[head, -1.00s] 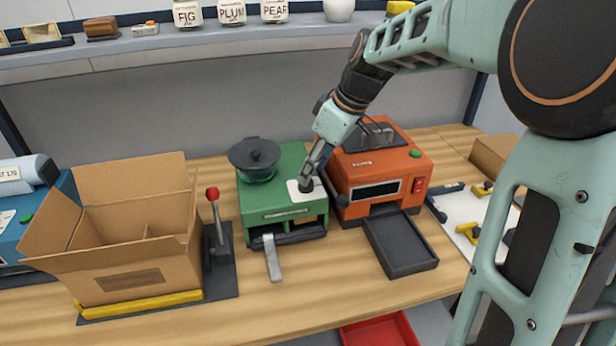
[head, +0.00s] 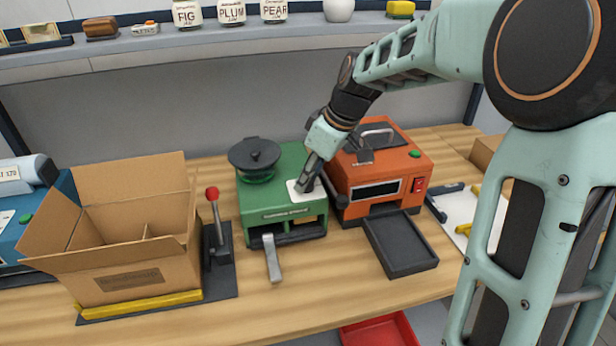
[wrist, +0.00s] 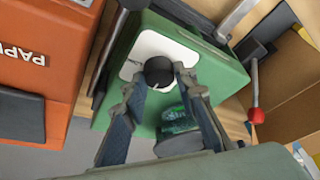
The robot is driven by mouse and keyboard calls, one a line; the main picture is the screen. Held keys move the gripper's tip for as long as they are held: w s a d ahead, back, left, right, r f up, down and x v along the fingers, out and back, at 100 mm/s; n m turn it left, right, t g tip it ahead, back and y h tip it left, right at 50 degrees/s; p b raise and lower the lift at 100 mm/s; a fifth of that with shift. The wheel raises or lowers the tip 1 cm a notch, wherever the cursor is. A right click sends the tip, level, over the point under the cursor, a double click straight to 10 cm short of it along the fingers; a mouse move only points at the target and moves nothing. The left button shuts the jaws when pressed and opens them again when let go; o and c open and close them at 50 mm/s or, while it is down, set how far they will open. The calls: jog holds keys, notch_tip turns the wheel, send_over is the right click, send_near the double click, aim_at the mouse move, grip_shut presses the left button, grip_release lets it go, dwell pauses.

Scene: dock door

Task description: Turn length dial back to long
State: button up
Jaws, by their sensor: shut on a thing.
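The green machine (head: 262,205) stands on the wooden bench, with a white plate (head: 293,190) on its top right. The dial is a round black knob (wrist: 158,71) on that white plate (wrist: 150,45), with a small pale mark near its edge in the wrist view. My gripper (head: 305,184) reaches down to the plate from the upper right. In the wrist view its two fingers (wrist: 160,80) are closed on opposite sides of the dial. In the head view my fingers mostly hide the dial. I cannot read any long or short marking.
An orange machine (head: 405,160) with a dark tray (head: 402,258) stands close on the right. A black-lidded round container (head: 255,158) sits on the green machine's back left. A red-knobbed lever (head: 213,195) and an open cardboard box (head: 130,265) stand to the left.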

dwell(0.3)
jog(key=m+h+b, duration=0.1)
jog(key=m, duration=0.2)
jog(key=shift+s+a+f+t+b, duration=0.1)
jog(key=shift+t+b, duration=0.25)
jog(key=shift+t, duration=0.05)
jog(key=m+t+h+b, duration=0.1)
jog(key=m, duration=0.3)
jog(key=shift+a+m+b, duration=0.15)
jog(key=shift+m+b, duration=0.15)
jog(key=m+h+b, duration=0.2)
jog(key=m, duration=0.2)
jog(key=shift+a, duration=0.1)
jog(key=shift+m+h+b, duration=0.7)
jog(key=shift+m+h, duration=0.1)
jog(key=shift+m, duration=1.3)
jog(key=o, duration=1.1)
